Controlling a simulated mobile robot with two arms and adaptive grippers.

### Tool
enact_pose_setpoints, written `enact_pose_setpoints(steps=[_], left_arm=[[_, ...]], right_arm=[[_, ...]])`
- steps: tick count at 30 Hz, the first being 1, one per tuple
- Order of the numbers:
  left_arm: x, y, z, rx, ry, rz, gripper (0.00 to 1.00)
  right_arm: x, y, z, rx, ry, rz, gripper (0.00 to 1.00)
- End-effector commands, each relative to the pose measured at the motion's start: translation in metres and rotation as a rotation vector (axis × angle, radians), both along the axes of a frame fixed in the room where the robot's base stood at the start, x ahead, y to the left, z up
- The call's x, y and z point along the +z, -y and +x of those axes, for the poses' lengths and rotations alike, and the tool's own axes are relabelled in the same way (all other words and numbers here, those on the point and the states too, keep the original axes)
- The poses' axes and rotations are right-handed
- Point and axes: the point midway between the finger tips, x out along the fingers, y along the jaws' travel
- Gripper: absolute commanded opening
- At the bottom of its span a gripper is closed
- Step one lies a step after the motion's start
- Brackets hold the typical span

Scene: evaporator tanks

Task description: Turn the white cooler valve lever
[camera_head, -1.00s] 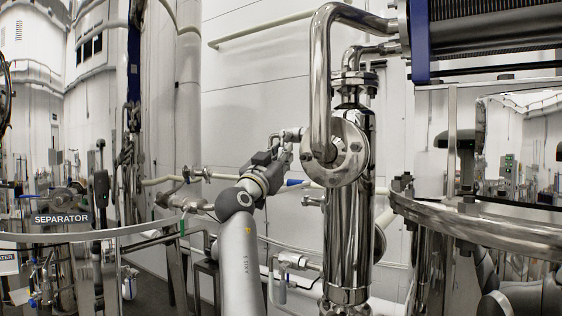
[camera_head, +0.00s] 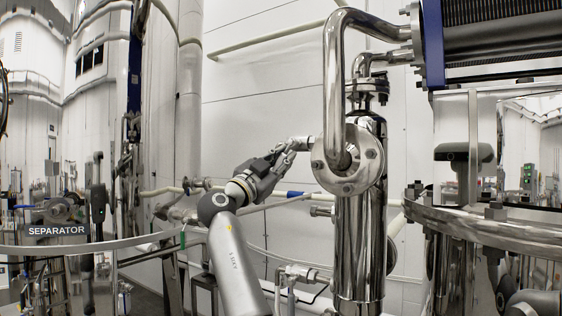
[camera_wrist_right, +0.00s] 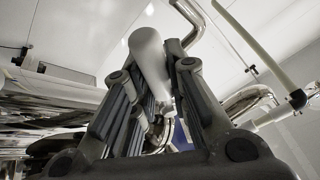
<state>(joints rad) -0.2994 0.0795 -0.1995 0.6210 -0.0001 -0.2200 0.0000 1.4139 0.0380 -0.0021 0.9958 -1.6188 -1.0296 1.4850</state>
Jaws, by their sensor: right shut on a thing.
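The white cooler valve lever (camera_wrist_right: 150,62) shows in the wrist view as a smooth pale bar between the two dark fingers. My right gripper (camera_wrist_right: 158,90) is shut on it. In the head view my right gripper (camera_head: 290,150) reaches up and right, its fingertips at a small pale fitting (camera_head: 302,143) left of the round steel flange. The fingers hide most of the lever there, so its exact angle is hard to tell. My left gripper is not in view.
A polished steel column (camera_head: 360,230) with a bent pipe (camera_head: 334,75) stands just right of my gripper. A curved steel rim (camera_head: 490,222) is at the right. White wall panels lie behind.

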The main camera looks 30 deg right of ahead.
Motion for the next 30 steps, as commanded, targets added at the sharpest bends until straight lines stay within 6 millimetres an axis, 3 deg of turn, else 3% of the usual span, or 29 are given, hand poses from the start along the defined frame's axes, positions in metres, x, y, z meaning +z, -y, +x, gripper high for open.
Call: enact_pose_setpoints(steps=[10,11,15,25,30], left_arm=[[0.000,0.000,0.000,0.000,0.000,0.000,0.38],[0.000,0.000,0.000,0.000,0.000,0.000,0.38],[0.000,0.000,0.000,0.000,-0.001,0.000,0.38],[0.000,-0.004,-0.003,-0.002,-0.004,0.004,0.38],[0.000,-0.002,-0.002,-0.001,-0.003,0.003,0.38]], right_arm=[[0.001,0.000,0.000,0.003,0.004,0.001,0.00],[0.001,0.000,0.000,0.003,0.004,0.001,0.19],[0.001,0.000,0.000,0.003,0.003,0.001,0.37],[0.000,-0.001,0.000,0.002,0.001,0.001,0.38],[-0.007,-0.016,-0.004,0.004,0.001,-0.001,0.38]])
